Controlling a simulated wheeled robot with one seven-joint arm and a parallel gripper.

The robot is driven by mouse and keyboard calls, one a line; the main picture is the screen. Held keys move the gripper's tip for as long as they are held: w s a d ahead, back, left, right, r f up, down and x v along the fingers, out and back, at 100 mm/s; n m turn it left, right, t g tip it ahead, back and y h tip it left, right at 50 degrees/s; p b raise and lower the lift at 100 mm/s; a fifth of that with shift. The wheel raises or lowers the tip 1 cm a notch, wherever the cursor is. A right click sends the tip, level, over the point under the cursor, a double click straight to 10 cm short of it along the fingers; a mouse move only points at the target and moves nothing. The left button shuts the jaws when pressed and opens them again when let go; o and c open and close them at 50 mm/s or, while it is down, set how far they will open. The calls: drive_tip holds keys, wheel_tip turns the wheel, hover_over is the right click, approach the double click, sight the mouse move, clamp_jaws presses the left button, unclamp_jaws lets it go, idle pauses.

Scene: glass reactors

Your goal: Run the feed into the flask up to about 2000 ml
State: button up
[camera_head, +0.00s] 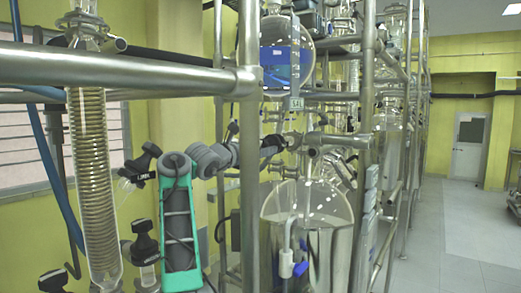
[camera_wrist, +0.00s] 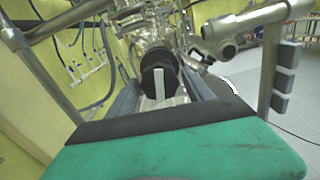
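A round glass vessel with blue liquid (camera_head: 285,65) hangs at upper centre in the head view. Below it is a large glass flask (camera_head: 335,205) in a shiny metal-looking bath; I cannot read its level. My gripper (camera_head: 272,146) is at the pipework between them, its fingertips partly hidden among the fittings. In the wrist view my gripper's two dark fingers (camera_wrist: 162,90) stand apart, one on each side of a black knob with a white stripe (camera_wrist: 158,80). Gaps seem to show beside the knob; contact cannot be made out.
A metal frame with an upright post (camera_head: 249,200) and a horizontal rail (camera_head: 120,70) stands close by my arm. A coiled glass condenser (camera_head: 90,180) is at left. Clear floor (camera_head: 440,230) lies at right.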

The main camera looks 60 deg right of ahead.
drive_tip(key=shift+o, duration=0.6)
drive_tip(key=w+a+b, duration=0.1)
drive_tip(key=a+b, duration=0.3)
drive_tip(key=a, duration=0.3)
drive_tip(key=shift+a, duration=0.4)
drive_tip(key=shift+w, duration=0.1)
